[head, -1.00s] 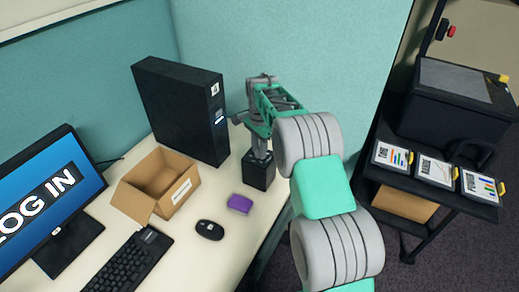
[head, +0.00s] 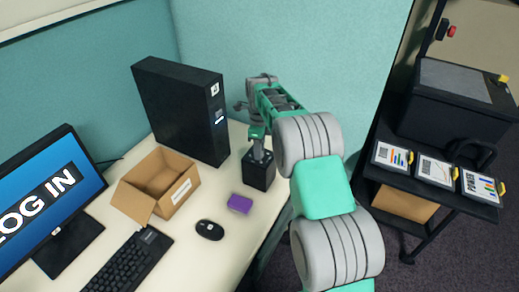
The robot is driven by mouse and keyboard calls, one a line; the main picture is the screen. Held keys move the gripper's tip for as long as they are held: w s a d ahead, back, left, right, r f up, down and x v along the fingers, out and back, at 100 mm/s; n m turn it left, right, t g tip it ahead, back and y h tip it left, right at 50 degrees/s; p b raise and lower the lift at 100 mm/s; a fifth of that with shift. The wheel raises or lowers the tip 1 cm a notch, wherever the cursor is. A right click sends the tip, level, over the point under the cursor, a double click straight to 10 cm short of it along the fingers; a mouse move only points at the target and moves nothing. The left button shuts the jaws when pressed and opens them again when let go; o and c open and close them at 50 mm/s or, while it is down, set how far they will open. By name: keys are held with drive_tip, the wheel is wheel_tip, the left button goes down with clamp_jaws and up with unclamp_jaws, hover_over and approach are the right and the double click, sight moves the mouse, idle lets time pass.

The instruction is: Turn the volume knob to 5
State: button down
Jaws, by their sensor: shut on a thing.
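A small black box-shaped speaker (head: 259,176) stands upright at the right edge of the white desk. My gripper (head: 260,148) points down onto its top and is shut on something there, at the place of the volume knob. The knob itself is hidden by the fingers, and its setting and any numbers cannot be read from here. My arm reaches in from the lower right.
A black computer tower (head: 185,110) stands just left of my gripper. An open cardboard box (head: 178,200), a purple block (head: 240,204), a mouse (head: 209,229), a keyboard (head: 128,262) and a monitor (head: 48,205) are on the desk. A dark cart (head: 425,180) stands right.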

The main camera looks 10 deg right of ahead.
drive_tip(key=shift+m, duration=1.2)
drive_tip(key=c, duration=1.1)
unclamp_jaws()
drive_tip(key=shift+r, duration=0.1)
wheel_tip(320, 180, up, 8)
drive_tip(key=shift+f+b, duration=0.2)
drive_tip(key=shift+b, duration=0.25)
drive_tip(key=shift+r, duration=0.1)
